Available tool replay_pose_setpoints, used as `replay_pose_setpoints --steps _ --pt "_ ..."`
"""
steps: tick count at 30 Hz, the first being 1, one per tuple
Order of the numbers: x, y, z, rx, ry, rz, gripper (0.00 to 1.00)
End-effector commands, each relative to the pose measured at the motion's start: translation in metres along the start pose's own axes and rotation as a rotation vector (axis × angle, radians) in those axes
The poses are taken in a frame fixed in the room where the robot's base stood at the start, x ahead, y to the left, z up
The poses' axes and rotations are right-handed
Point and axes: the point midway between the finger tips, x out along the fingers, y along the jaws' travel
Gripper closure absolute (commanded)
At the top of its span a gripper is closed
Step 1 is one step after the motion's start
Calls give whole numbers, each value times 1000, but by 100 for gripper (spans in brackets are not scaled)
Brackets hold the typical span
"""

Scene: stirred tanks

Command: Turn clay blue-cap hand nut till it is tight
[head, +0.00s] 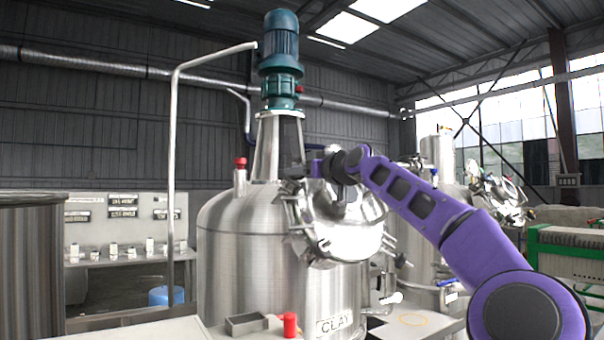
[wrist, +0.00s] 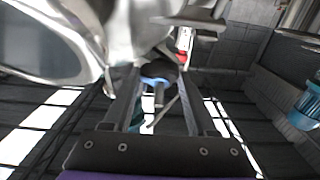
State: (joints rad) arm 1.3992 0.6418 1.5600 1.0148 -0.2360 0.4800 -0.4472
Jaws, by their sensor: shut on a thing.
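The tank labelled CLAY (head: 335,325) stands in the middle of the head view, with a round shiny lid (head: 345,232) on its front shoulder. My gripper (head: 296,172) is at the upper left edge of this lid, where the nut is too small to make out. In the wrist view my gripper (wrist: 154,76) has its two fingers on either side of the blue-cap hand nut (wrist: 155,81). A blue rim and a pale stem of the nut show between the fingers. It is shut on this nut.
A blue-green motor (head: 281,45) stands on top of the tank, and a red-capped fitting (head: 240,172) rises at its left. A grey open box (head: 246,323) and a red object (head: 290,325) lie in front. A second tank is behind to the right.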

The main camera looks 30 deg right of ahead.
Motion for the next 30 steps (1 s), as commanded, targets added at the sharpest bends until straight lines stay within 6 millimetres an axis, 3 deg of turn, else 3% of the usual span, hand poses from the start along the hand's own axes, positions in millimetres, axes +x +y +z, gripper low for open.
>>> replay_pose_setpoints --steps 15,30 --pt "2 -6 0 281 -5 177 98" --pt "0 -5 0 339 0 210 98"
